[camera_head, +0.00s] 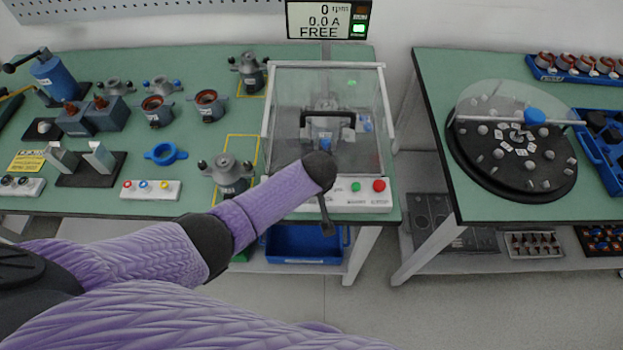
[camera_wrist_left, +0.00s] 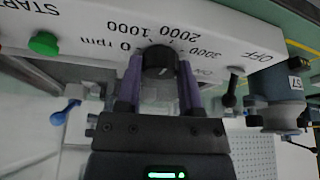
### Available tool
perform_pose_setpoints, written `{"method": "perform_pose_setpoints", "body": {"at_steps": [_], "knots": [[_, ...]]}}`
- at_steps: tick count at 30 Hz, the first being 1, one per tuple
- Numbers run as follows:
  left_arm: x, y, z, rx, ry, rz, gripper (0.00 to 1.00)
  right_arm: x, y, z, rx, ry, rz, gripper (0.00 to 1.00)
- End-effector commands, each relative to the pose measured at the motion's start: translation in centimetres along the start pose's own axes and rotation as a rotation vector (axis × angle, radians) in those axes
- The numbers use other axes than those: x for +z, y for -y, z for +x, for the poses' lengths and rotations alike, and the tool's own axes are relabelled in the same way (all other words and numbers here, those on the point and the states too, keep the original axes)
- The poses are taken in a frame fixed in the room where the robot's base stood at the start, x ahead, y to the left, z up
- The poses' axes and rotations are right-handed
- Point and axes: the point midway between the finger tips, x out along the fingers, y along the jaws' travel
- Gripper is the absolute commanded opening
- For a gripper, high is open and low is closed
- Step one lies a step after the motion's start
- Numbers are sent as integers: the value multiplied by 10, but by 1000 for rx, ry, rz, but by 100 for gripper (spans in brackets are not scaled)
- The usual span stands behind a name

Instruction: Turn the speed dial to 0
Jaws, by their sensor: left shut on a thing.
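The speed dial (camera_wrist_left: 159,62) is a black knob with a small pale mark on the white control panel (camera_wrist_left: 105,22). The scale around it reads 0 rpm, 1000, 2000 and 3000 in the left wrist view. I cannot tell exactly which number the mark points to. My left gripper (camera_wrist_left: 161,88) has one finger on each side of the dial and is shut on it. In the head view my left gripper (camera_head: 326,215) is at the panel's front, and my arm hides the dial. My right gripper is not in view.
The display (camera_head: 328,20) reads 0 rpm, 0.0 A, FREE. A green button (camera_head: 356,187) and a red button (camera_head: 379,185) sit right of my arm. A switch lever (camera_wrist_left: 231,87) stands close beside the dial. The clear test enclosure (camera_head: 290,100) rises behind the panel.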

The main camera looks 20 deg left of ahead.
Motion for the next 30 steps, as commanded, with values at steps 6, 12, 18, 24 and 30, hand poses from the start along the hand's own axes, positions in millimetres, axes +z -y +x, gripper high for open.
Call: {"method": "perform_pose_setpoints", "body": {"at_steps": [6,12,18,24,30], "knots": [[1,-2,0,-77,3,-189,0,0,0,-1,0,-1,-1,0],[0,-3,2,-150,1,-364,0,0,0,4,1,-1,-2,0],[0,-4,3,-222,1,-540,0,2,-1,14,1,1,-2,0],[-1,-4,4,-295,-1,-715,0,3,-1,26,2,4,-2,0],[-2,-5,4,-368,-1,-890,0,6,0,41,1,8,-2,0]]}}
